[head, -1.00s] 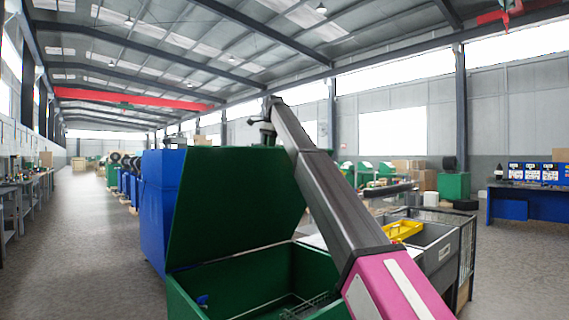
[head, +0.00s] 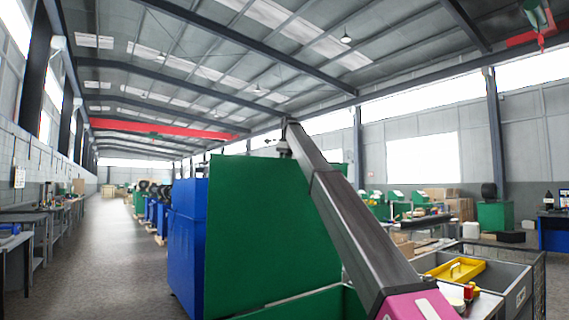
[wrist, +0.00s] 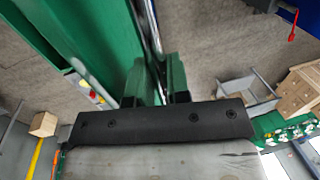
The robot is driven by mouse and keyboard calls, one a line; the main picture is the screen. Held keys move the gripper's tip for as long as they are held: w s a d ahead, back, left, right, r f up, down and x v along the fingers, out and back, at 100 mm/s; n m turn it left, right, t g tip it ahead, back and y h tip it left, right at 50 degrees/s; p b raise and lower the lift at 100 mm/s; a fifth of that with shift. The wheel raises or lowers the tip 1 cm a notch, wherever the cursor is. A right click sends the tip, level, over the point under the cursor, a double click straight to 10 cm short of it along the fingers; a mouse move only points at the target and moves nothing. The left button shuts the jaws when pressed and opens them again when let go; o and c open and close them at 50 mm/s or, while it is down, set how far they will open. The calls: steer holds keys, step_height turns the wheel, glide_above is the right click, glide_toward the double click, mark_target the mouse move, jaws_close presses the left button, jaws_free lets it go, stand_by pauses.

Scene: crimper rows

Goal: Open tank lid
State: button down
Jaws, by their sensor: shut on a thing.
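The green tank lid (head: 258,225) stands raised and close to upright in the head view. Below it, part of the green tank (head: 325,302) shows at the bottom edge; its inside is mostly out of view. My arm reaches up across the lid's right side, and my gripper is at the lid's top edge, largely hidden there. In the wrist view my gripper (wrist: 156,82) is shut on the lid, with one finger on each side of its edge. The lid's green panel (wrist: 102,30) runs up and away from the fingers.
A blue cabinet (head: 186,240) stands directly left of the lid. A grey bin with a yellow tray (head: 455,270) is at the right. The aisle floor (head: 110,265) at the left is clear, beside a long workbench (head: 22,245).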

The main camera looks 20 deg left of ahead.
steer(key=shift+w+a+f, duration=0.1)
steer(key=shift+f, duration=0.15)
steer(key=c, duration=1.1)
jaws_free()
steer(key=shift+r, duration=0.1)
steer(key=shift+r, duration=0.1)
step_height(320, 180, up, 10)
steer(key=s+d, duration=0.1)
steer(key=shift+d+r, duration=0.15)
steer(key=shift+d, duration=0.15)
